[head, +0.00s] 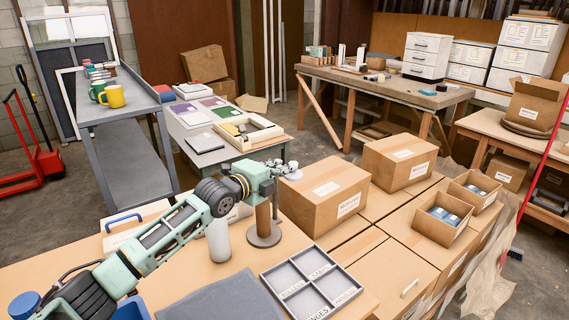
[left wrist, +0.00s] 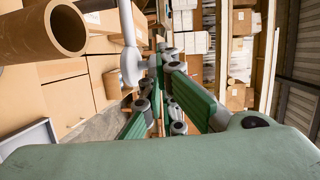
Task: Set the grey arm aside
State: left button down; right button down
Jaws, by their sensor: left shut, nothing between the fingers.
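My left gripper (head: 284,168) is above the near bench, beside the top of a brown tube (head: 264,218) that stands on a round base. In the left wrist view the green fingers (left wrist: 162,72) come together with nothing between them. A pale grey rod with a round hub, likely the grey arm (left wrist: 131,62), shows just beside the fingertips. I cannot tell whether they touch it. The open-ended brown tube (left wrist: 25,36) lies to the left in that view. In the head view my gripper and the pale parts at its tip are hard to separate. My right gripper is not in view.
On the near bench are a white cylinder (head: 218,242), a compartment tray (head: 263,275) with labels and a grey cloth (head: 222,300). Cardboard boxes (head: 325,200) stand close to the right of my gripper. Bare bench top shows between the cloth and the tube.

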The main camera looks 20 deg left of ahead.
aim_at(292, 177)
pick_arm(q)
jog(key=shift+x, duration=0.75)
jog(key=shift+w+d+f+b, duration=0.1)
jog(key=shift+w+d+b, duration=0.85)
jog(key=shift+b, duration=0.1)
jog(key=shift+s, duration=0.1)
